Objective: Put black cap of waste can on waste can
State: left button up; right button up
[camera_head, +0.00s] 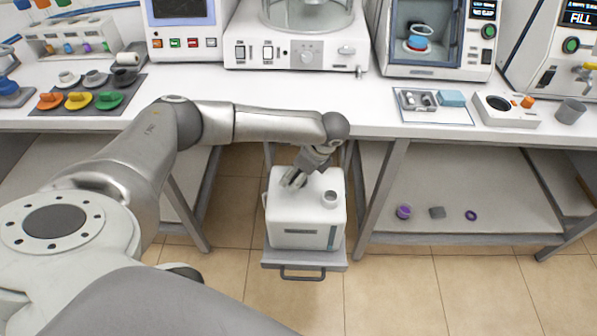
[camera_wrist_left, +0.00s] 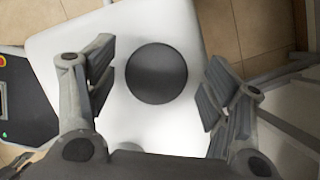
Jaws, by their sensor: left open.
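In the left wrist view the black cap (camera_wrist_left: 156,73) is a flat dark disc over the white can top (camera_wrist_left: 190,25). The left gripper's fingers (camera_wrist_left: 156,85) are open on either side of it, with gaps on both sides. In the head view the gripper hides the cap. My right gripper is not in view.
The can stands on a grey pull-out tray (camera_head: 301,258) with a handle, between the bench legs. The bench (camera_head: 340,112) above carries instruments and coloured cups. A low shelf (camera_head: 455,190) at the right holds small purple and grey parts. The tiled floor in front is clear.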

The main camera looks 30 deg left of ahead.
pick_arm(q)
jog(key=shift+r, duration=0.3)
jog(key=v, duration=0.5)
jog(key=shift+w+a, duration=0.1)
jog(key=shift+a, duration=0.05)
jog(key=d, duration=0.4)
jog(key=d+b, duration=0.1)
jog(key=d, duration=0.7)
jog(key=shift+w+d+r+b, duration=0.1)
jog(key=shift+d+r+b, duration=0.05)
jog(key=shift+r+b, duration=0.2)
